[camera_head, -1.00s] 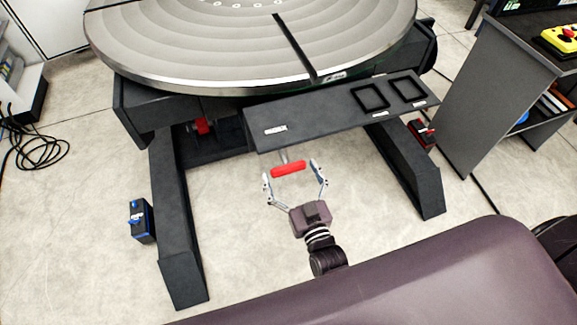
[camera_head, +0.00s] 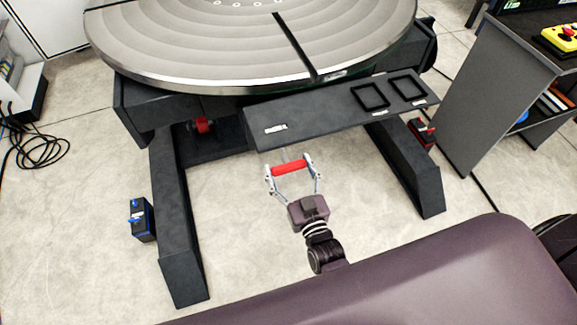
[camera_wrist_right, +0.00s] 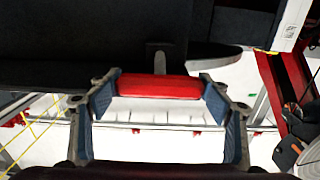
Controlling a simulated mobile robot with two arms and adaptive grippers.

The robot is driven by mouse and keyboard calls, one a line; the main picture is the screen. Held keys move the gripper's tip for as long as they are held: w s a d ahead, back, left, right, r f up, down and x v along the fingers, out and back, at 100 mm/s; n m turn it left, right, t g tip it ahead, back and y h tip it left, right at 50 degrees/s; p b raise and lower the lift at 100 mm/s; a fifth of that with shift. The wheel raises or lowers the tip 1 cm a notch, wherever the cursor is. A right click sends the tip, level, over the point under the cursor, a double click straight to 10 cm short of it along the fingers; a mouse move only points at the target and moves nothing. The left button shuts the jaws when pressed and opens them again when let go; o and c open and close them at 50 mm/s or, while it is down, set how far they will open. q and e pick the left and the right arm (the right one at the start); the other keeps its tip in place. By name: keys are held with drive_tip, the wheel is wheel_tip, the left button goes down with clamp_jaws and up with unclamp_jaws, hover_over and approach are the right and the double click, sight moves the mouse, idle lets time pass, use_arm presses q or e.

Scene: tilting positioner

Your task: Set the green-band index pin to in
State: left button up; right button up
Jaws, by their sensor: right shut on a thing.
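No green-banded index pin can be made out in these views. A red bar handle (camera_head: 290,170) sits on a short grey stem below the front of a dark tilted panel (camera_head: 320,115). My right gripper (camera_head: 291,174) is shut on the handle, with one finger at each end of the bar. In the right wrist view the red handle (camera_wrist_right: 160,87) lies between the two blue-grey finger pads of my right gripper (camera_wrist_right: 159,98), and its stem rises behind it. My left gripper is not in view.
The round metal table (camera_head: 220,45) is above the panel. Dark base legs stand left (camera_head: 180,230) and right (camera_head: 415,175). A blue-trimmed box (camera_head: 142,220) is by the left leg, a red box (camera_head: 421,136) by the right. Floor between the legs is clear.

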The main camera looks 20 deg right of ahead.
drive_tip(key=shift+w+b, duration=0.45)
drive_tip(key=shift+w, duration=1.55)
drive_tip(key=shift+r, duration=0.15)
drive_tip(key=o, duration=1.7)
drive_tip(key=shift+w, duration=0.1)
drive_tip(key=s, duration=1.2)
drive_tip(key=shift+d, duration=0.15)
drive_tip(key=shift+f, duration=0.2)
